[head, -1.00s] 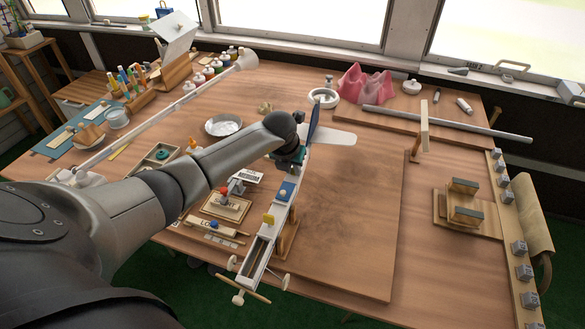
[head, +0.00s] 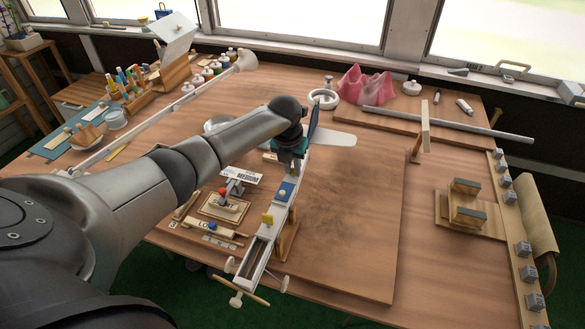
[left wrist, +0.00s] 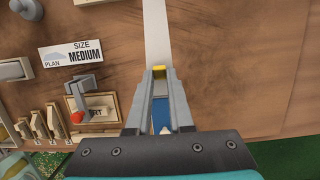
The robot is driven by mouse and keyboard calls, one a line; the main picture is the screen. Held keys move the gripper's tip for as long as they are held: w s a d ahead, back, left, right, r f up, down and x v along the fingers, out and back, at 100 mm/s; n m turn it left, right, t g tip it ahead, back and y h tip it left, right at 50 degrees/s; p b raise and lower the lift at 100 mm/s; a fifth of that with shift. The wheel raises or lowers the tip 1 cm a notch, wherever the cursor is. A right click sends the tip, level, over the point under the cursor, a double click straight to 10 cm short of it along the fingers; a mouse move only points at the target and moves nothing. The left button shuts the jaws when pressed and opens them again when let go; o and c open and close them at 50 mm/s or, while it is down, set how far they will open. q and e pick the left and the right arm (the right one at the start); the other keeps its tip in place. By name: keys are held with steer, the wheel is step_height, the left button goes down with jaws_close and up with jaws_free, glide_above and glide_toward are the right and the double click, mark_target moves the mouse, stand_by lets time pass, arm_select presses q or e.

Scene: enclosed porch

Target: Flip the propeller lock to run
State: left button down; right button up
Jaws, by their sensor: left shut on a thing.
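A long white rail frame (head: 262,245) stands on the workbench, with a blue and white propeller (head: 332,138) at its far end. A yellow block (head: 267,218) and a blue block (head: 286,192) sit on the rail. My left gripper (head: 291,160) points down at the rail, close beside the propeller. In the left wrist view its fingertips (left wrist: 158,75) are closed around a small yellow piece (left wrist: 159,72). A blue part (left wrist: 161,115) shows between the fingers. Which part is the propeller lock cannot be told. My right gripper is not seen.
Left of the rail are a red-knobbed lever (head: 223,191), a SIZE MEDIUM card (left wrist: 71,53) and several wooden pieces. A pink model (head: 363,84) and a grey rod (head: 450,124) lie at the back. The board right of the rail is clear.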

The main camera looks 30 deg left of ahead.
arm_select(q)
steer(key=c, duration=0.8)
jaws_free()
steer(key=shift+r, duration=0.1)
steer(key=p+v, duration=0.1)
steer(key=v, duration=1.4)
steer(key=shift+p, duration=0.3)
